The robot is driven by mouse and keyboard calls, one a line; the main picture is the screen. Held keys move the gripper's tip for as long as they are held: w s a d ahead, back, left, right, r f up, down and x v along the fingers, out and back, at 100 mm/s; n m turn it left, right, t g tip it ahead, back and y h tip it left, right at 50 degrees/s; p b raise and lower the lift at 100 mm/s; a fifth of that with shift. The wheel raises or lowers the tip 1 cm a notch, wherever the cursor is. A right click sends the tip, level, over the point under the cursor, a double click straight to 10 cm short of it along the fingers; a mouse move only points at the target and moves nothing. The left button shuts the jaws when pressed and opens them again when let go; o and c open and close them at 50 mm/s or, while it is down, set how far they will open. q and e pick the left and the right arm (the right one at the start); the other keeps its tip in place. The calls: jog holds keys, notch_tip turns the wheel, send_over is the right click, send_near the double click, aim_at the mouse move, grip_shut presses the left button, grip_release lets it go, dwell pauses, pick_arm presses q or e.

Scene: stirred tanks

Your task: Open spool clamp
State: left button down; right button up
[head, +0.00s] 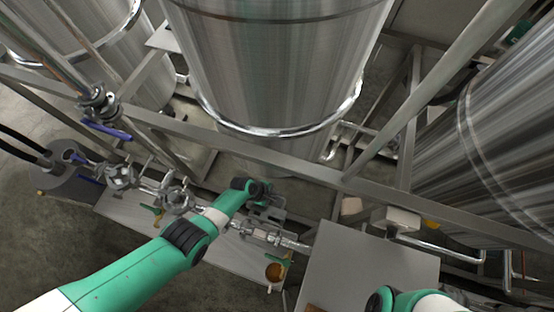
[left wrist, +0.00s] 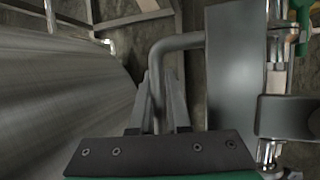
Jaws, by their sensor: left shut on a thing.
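My left arm reaches in from the left, and its gripper (head: 266,207) is low beside the steel pipe line. In the left wrist view its two fingers (left wrist: 160,105) are shut on a grey bent handle (left wrist: 180,42). The handle runs up from between the fingers and turns right towards a flat grey plate (left wrist: 236,75). Beyond the plate is a pipe run with shiny fittings and a dark band (left wrist: 290,117) around it, which may be part of the spool clamp. In the head view the spool fittings (head: 262,236) lie just below the gripper. My right gripper is out of frame.
A large steel tank (head: 275,70) stands behind a frame rail (head: 300,165). A grey box top (head: 365,262) lies right of the pipe line. Valves (head: 120,177) sit to the left, and an orange-brown round part (head: 274,272) sits below the fittings.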

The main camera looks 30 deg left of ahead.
pick_arm(q)
jog(key=shift+s+f, duration=0.35)
jog(key=shift+s, duration=0.2)
jog(key=c, duration=1.2)
grip_release()
jog(key=shift+c, duration=0.2)
jog(key=o, duration=0.4)
jog(key=shift+s+d, duration=0.1)
jog(key=shift+s, duration=0.1)
jog(key=shift+c, duration=0.2)
jog(key=shift+w, duration=0.1)
jog(key=shift+r, duration=0.1)
jog(key=shift+w+r, duration=0.1)
jog(key=p+v, duration=1)
jog(key=v, duration=0.1)
jog(key=shift+r, duration=0.25)
